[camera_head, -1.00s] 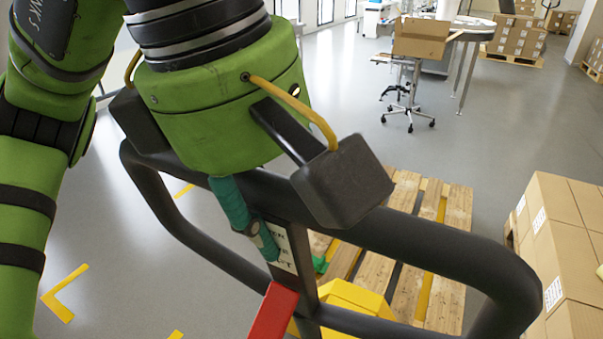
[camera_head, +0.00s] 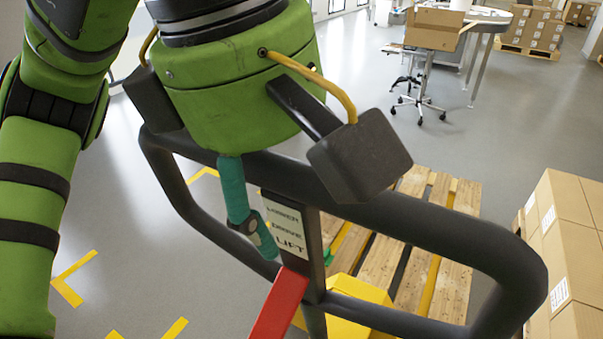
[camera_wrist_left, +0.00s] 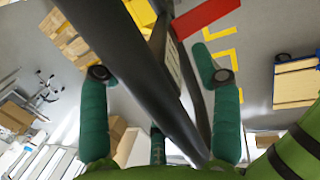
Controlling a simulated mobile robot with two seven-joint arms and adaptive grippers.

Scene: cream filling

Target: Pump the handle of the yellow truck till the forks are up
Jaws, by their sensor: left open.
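The yellow truck's body (camera_head: 345,310) is low in the head view, mostly hidden behind its handle. The handle is a black loop (camera_head: 450,235) on a dark post with a label (camera_head: 285,230) and a red lever (camera_head: 280,305). My left gripper (camera_wrist_left: 160,75) is open with its teal fingers on either side of the handle's black bar, which passes between them. My right gripper is out of view.
A wooden pallet (camera_head: 460,250) lies beyond the handle. Stacked cardboard boxes (camera_head: 570,220) stand close on the right. Grey floor with yellow markings (camera_head: 70,280) is clear on the left.

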